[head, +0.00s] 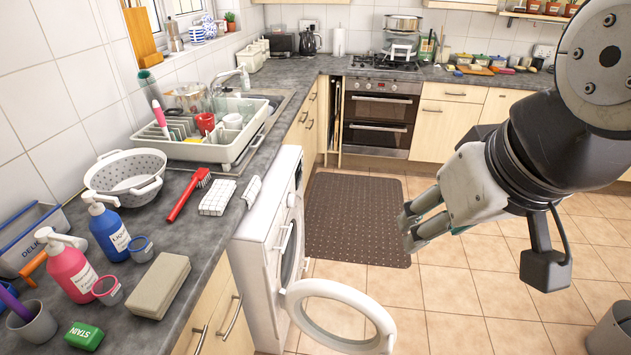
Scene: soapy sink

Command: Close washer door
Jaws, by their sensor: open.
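The white washer (262,240) stands under the counter at the centre-left of the head view. Its round door (378,317) is swung wide open and sticks out into the room at the bottom of the view. The washer's opening is partly visible at a steep angle on its front. My gripper (408,230) is open and empty. It reaches in from the right, its fingers pointing left, above and beyond the open door in the picture. The gripper appears apart from both the door and the washer.
A dark dotted mat (358,215) lies on the tiled floor behind the door. The counter (205,235) on the left holds a colander (125,178), soap bottles, a red brush and cloths. An oven (380,115) stands at the back. A grey bin (612,330) stands at lower right. Tiled floor between is clear.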

